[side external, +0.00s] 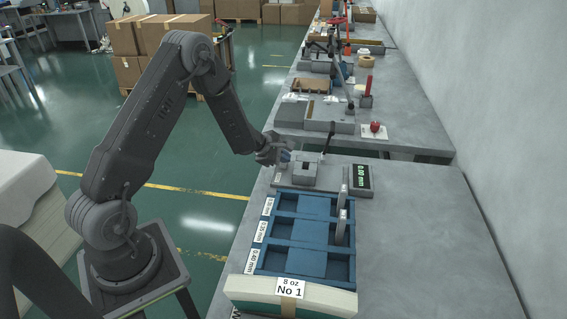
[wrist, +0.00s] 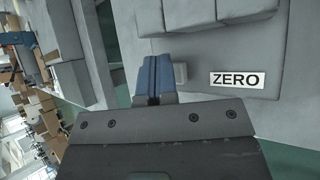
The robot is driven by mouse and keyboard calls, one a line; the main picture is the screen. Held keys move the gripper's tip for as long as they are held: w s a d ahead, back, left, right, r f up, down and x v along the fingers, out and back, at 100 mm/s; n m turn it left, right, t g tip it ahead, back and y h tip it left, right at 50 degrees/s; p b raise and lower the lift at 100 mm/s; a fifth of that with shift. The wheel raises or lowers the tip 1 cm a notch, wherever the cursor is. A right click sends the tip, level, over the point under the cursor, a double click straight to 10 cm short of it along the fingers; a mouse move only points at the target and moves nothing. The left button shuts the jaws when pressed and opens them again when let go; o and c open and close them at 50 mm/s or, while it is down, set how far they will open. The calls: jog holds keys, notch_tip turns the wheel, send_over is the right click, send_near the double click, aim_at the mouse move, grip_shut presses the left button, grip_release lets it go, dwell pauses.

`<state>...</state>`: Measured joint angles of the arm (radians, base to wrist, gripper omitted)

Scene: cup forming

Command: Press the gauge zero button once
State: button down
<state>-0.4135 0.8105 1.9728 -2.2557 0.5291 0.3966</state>
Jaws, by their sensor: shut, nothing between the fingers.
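The gauge (side external: 304,176) is a grey block unit on a flat base at the far end of the near bench, with a dark display (side external: 361,178) that appears to read 0.00 mm. In the wrist view a small grey zero button (wrist: 180,73) sits beside the white ZERO label (wrist: 237,79) on a grey face. My gripper (wrist: 153,80) has its blue fingers shut and empty, just left of the button; whether they touch it I cannot tell. In the side external view my gripper (side external: 286,156) is at the gauge's left edge.
A pale stack (side external: 325,300) marked 8 oz No 1 lies nearest. The bench's right side is clear.

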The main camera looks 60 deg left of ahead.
aim_at(284, 165)
dwell(0.5)
jog(key=shift+r, duration=0.85)
jog(key=shift+r, duration=2.5)
